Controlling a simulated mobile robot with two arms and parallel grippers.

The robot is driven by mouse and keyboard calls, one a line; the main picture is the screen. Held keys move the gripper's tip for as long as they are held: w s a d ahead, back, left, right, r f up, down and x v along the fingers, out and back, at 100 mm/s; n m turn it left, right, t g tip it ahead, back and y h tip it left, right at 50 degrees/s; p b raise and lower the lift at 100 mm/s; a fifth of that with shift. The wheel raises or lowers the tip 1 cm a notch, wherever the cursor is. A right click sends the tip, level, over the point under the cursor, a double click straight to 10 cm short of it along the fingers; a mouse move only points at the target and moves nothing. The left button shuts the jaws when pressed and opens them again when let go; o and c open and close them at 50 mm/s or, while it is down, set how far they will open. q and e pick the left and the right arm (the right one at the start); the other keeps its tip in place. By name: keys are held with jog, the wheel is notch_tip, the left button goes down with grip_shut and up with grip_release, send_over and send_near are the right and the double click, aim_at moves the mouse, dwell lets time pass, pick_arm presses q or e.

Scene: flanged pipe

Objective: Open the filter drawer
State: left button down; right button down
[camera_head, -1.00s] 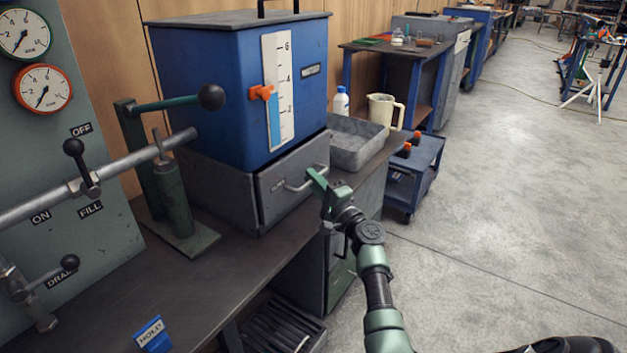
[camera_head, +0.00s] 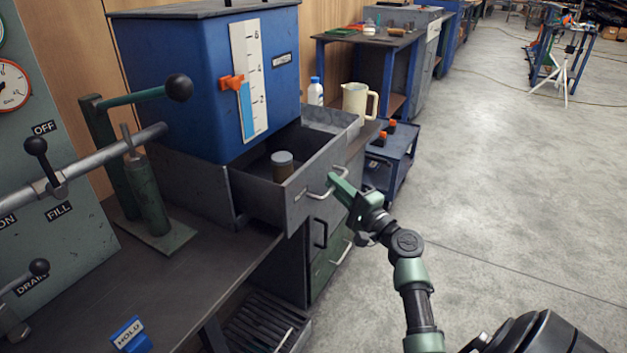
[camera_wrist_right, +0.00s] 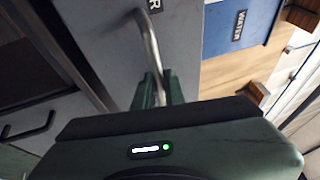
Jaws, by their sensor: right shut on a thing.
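The filter drawer (camera_head: 262,203) is a grey metal drawer under the blue tank (camera_head: 190,85). It stands pulled out, with its inside showing. A small brown cylinder with a grey top (camera_head: 283,167) stands inside it. My right gripper (camera_head: 338,183) is at the drawer front, shut on the curved metal handle (camera_head: 312,192). In the right wrist view the handle (camera_wrist_right: 148,45) runs down between the two green fingers (camera_wrist_right: 157,90). My left gripper is not in view.
A blue cart (camera_head: 393,160) stands beyond.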

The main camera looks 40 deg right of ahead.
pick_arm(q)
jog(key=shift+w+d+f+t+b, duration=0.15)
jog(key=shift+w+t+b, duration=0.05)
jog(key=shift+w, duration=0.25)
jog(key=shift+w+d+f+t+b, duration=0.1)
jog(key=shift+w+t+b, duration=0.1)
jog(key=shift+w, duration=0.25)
pick_arm(e)
jog(key=shift+s+d+f, duration=0.1)
jog(key=shift+s+d, duration=0.25)
jog(key=shift+s, duration=0.5)
jog(key=shift+s+d+r, duration=0.1)
jog(key=shift+s+d, duration=0.2)
jog(key=shift+s, duration=0.5)
jog(key=shift+s+d+f, duration=0.1)
jog(key=shift+s+d, duration=0.25)
jog(key=shift+s, duration=0.5)
jog(key=c, duration=1.5)
grip_release()
